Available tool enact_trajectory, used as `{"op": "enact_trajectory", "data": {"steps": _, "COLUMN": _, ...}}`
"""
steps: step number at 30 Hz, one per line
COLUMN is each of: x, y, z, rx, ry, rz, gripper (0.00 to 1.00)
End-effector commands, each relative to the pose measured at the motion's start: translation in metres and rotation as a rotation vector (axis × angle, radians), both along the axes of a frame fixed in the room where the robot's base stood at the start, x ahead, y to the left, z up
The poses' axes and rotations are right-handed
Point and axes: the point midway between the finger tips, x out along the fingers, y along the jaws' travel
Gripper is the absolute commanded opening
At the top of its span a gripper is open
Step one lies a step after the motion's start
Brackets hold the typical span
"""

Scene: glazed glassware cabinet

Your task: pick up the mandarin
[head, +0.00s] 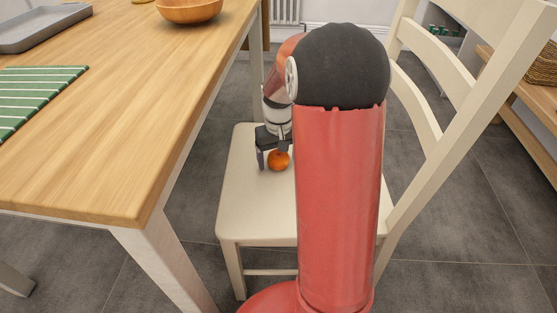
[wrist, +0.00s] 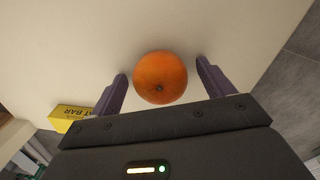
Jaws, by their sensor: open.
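The mandarin (head: 278,160) is a small round orange fruit on the seat of the cream chair (head: 246,205). In the wrist view the mandarin (wrist: 160,78) sits between the two purple-grey fingers of my gripper (wrist: 160,82), with a gap on each side. My gripper (head: 272,160) also shows in the head view, low over the seat at the mandarin. The gripper is open and holds nothing. My red arm hides the right part of the seat in the head view.
A yellow bar box (wrist: 70,117) lies on the seat near the left finger in the wrist view. The wooden table (head: 120,120) stands left of the chair, with a wooden bowl (head: 188,10), grey tray (head: 40,28) and green striped cloth (head: 35,95). The chair's backrest (head: 470,110) rises at right.

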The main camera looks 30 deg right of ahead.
Motion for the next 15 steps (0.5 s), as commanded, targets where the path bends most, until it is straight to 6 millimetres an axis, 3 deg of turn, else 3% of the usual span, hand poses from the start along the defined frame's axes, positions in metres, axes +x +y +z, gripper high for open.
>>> {"op": "enact_trajectory", "data": {"steps": 3, "x": 0.0, "y": 0.0001, "z": 0.0005, "rx": 0.0, "ry": 0.0, "rz": 0.0, "gripper": 0.81}}
{"op": "enact_trajectory", "data": {"steps": 15, "x": 0.0, "y": 0.0003, "z": 0.0009, "rx": 0.0, "ry": 0.0, "rz": 0.0, "gripper": 0.31}}
